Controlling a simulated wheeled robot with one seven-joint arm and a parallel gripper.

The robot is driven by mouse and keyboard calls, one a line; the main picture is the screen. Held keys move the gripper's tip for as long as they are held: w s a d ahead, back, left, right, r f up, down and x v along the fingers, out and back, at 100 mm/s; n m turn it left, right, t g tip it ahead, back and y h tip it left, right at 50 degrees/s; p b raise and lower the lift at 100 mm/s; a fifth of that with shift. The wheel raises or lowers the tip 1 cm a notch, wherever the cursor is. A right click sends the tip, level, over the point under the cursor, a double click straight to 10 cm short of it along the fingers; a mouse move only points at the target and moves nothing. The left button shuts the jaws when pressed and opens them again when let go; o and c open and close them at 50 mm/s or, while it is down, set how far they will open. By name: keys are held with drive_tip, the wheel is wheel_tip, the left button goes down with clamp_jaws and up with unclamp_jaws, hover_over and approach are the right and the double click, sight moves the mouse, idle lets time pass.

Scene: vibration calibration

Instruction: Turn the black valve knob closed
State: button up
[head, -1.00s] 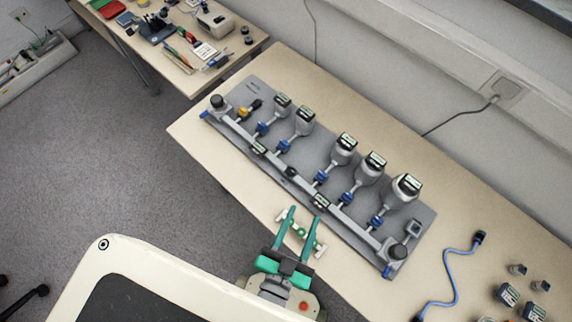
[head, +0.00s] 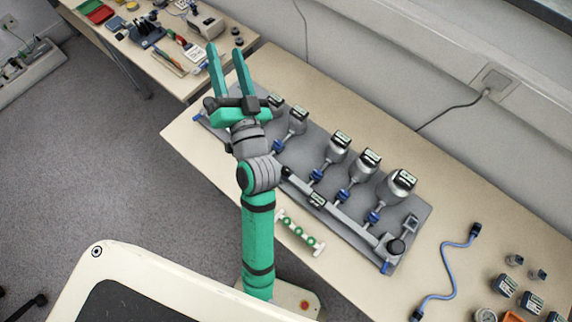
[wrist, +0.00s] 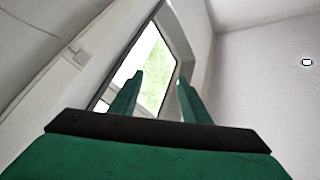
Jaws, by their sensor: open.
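A grey board (head: 412,205) on the table carries a pipe manifold with several grey gauges and blue fittings. One round black knob (head: 395,246) sits at the manifold's lower right end. Another dark knob (head: 209,103) shows at the upper left end, partly crowded by my gripper; I cannot tell which knob the task means. My gripper (head: 225,48) is open and empty, raised over the manifold's upper left end with its fingers pointing away toward the back table. In the wrist view its green fingers (wrist: 160,78) point at a window and walls; no knob shows there.
A green-and-white part (head: 300,233) lies at the table's front edge. A blue cable (head: 450,275) and several small fittings (head: 505,285) lie at the right. A back table (head: 170,65) holds tools and boxes.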

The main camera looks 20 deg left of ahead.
drive_tip(key=s+a+r+n+g+y, duration=0.3)
drive_tip(key=a+n+g, duration=0.2)
drive_tip(key=a, duration=0.1)
drive_tip(key=s+a+r+n+g+y, duration=0.2)
drive_tip(key=a+r+n+g+y, duration=0.1)
drive_tip(key=a+n+g, duration=0.25)
drive_tip(key=n+g+h, duration=0.4)
drive_tip(key=g+h, duration=0.3)
drive_tip(key=h, duration=1.2)
hover_over(286, 169)
wheel_tip(286, 169, down, 27)
wheel_tip(286, 169, down, 10)
drive_tip(key=shift+r, duration=0.1)
drive_tip(key=shift+c, duration=0.6)
drive_tip(key=c, duration=1)
